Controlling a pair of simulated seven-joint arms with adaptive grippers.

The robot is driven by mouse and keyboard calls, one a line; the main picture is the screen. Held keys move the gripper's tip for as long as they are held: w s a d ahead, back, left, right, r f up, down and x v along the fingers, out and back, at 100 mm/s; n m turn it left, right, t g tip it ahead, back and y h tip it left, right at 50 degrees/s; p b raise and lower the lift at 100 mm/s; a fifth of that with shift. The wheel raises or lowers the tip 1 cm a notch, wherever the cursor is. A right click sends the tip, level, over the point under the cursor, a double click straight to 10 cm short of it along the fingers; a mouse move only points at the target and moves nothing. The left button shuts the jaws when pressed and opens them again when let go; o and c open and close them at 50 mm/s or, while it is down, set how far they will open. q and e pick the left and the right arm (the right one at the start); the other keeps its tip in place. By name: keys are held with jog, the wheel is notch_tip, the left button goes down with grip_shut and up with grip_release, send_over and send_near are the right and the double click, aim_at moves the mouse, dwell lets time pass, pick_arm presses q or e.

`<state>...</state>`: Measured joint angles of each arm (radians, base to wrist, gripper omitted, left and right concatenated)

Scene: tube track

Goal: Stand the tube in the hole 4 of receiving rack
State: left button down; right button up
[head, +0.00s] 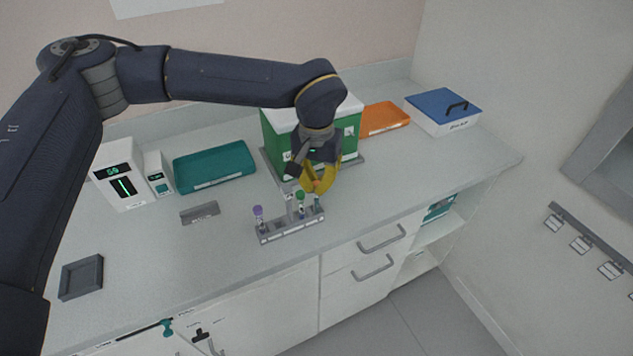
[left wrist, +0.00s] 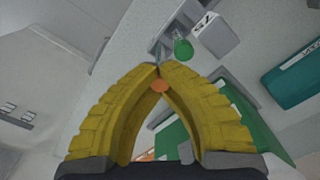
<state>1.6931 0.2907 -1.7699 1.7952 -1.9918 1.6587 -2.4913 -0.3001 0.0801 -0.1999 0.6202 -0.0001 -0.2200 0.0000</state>
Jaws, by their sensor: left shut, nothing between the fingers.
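The grey receiving rack (head: 292,232) stands near the counter's front edge. A purple-capped tube (head: 258,213) stands at its left end and a green-capped tube (head: 300,199) farther right; the green cap (left wrist: 183,50) also shows in the left wrist view. My left gripper (head: 317,187) has yellow fingers, points down over that end and is shut with nothing held. The hole numbers are too small to read.
A green box with a white lid (head: 283,135) stands behind the gripper. A teal tray (head: 214,168), an orange tray (head: 384,118) and a blue-lidded box (head: 443,108) stand farther back. A grey block (head: 200,213) lies left of the rack.

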pick_arm(q)
jog(key=c, duration=2.2)
grip_release()
jog(key=c, duration=1.5)
grip_release()
notch_tip(320, 180, up, 12)
